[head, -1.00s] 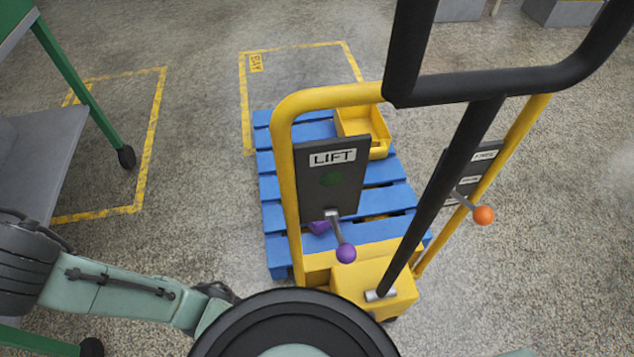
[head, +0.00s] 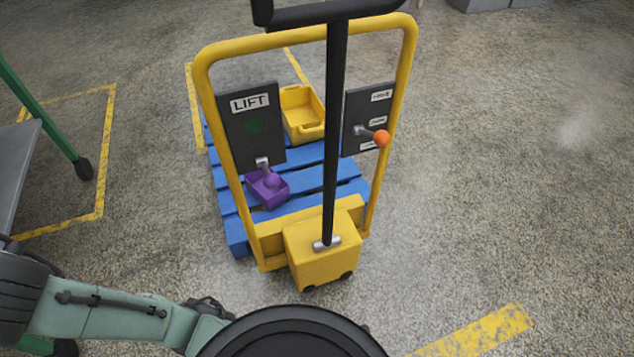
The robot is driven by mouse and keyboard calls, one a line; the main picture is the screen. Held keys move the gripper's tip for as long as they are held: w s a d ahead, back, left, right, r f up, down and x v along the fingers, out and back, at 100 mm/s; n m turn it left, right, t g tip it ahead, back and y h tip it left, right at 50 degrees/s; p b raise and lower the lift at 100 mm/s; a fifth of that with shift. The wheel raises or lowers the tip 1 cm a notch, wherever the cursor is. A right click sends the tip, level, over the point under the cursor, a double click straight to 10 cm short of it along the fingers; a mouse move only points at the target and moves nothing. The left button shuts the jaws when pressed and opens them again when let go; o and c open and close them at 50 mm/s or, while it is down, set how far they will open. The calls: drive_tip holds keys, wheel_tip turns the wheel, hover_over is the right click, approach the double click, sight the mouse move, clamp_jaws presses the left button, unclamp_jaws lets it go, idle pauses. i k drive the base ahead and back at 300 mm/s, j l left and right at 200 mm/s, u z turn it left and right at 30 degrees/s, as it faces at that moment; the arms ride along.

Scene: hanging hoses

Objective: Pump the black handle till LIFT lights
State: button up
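The black handle (head: 336,120) is a long bar with a crossbar at its top, cut off by the head view's upper edge. It rises from the yellow pump block (head: 322,254) of a pallet truck and looks about upright. Left of it, a dark panel labelled LIFT (head: 250,103) carries a dark green round lamp (head: 254,125) that looks unlit. A short lever with a purple knob (head: 271,180) hangs below it. What seems to be my gripper (head: 208,308) is at lower left, partly hidden, well short of the handle; its fingers cannot be made out.
A yellow frame (head: 210,92) surrounds the handle. A right-hand panel (head: 358,105) has an orange-knobbed lever (head: 381,138). A blue pallet (head: 232,226) bears a yellow bin (head: 302,113) and purple bin (head: 280,196). A green-legged table (head: 50,118) stands left; floor at right is open.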

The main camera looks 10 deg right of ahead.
sight(337, 14)
drive_tip(key=z, duration=1.55)
drive_tip(key=i+l+z, duration=0.15)
drive_tip(key=i+z, duration=0.15)
drive_tip(key=z, duration=0.2)
drive_tip(key=i+z, duration=0.45)
drive_tip(key=i+u, duration=0.2)
drive_tip(key=i, duration=0.4)
drive_tip(key=i+l+u, duration=0.25)
drive_tip(key=i, duration=0.4)
drive_tip(key=i+j+u, duration=0.15)
drive_tip(key=i+u, duration=0.35)
drive_tip(key=i+l+u, duration=0.1)
drive_tip(key=i+u, duration=0.35)
drive_tip(key=i, duration=0.2)
drive_tip(key=i+u, duration=0.45)
drive_tip(key=i, duration=0.15)
drive_tip(key=i+u, duration=0.95)
drive_tip(key=i, duration=0.2)
drive_tip(key=i+l+u, duration=0.15)
drive_tip(key=i+u, duration=0.25)
drive_tip(key=i, duration=0.25)
drive_tip(key=i+u, duration=0.15)
drive_tip(key=u, duration=2.45)
